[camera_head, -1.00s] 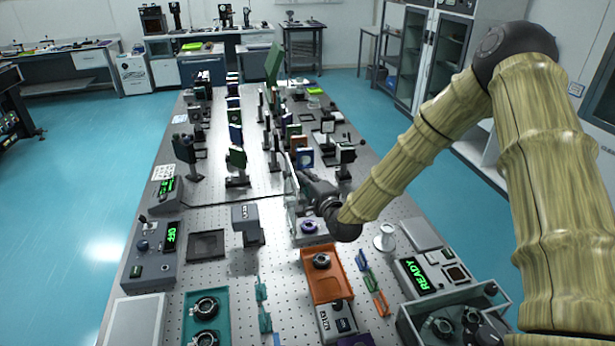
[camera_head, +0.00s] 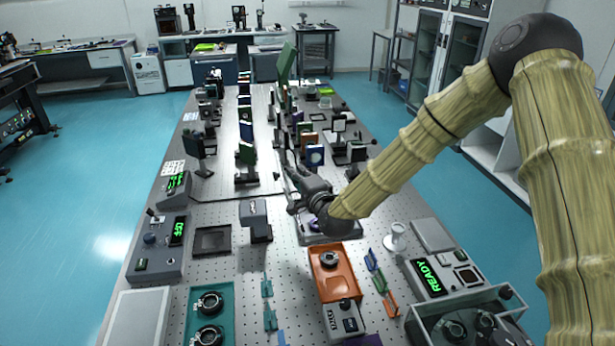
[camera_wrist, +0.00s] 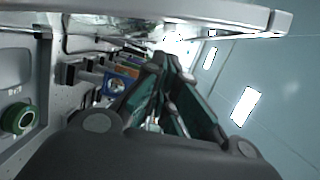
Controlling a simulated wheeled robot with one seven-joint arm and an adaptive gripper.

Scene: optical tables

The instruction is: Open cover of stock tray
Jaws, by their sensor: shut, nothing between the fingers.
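My gripper (camera_head: 290,180) is over the middle of the table, beside a small pale tray (camera_head: 330,238) that my wrist partly covers. In the wrist view its fingers (camera_wrist: 168,72) are together with nothing between them. A pale, thick-edged panel (camera_wrist: 150,10), which looks like the tray's clear cover, crosses the top of that view. It appears raised, but its exact angle and any contact with my gripper cannot be told. A ring-shaped part (camera_wrist: 18,118) shows at the left of the wrist view.
An orange tray (camera_head: 349,280), a teal tray (camera_head: 228,318) and a clear-walled box (camera_head: 420,328) stand nearer. A READY device (camera_head: 424,278) is at right. Upright optics, including a blue-framed one (camera_wrist: 117,84), stand beyond my gripper.

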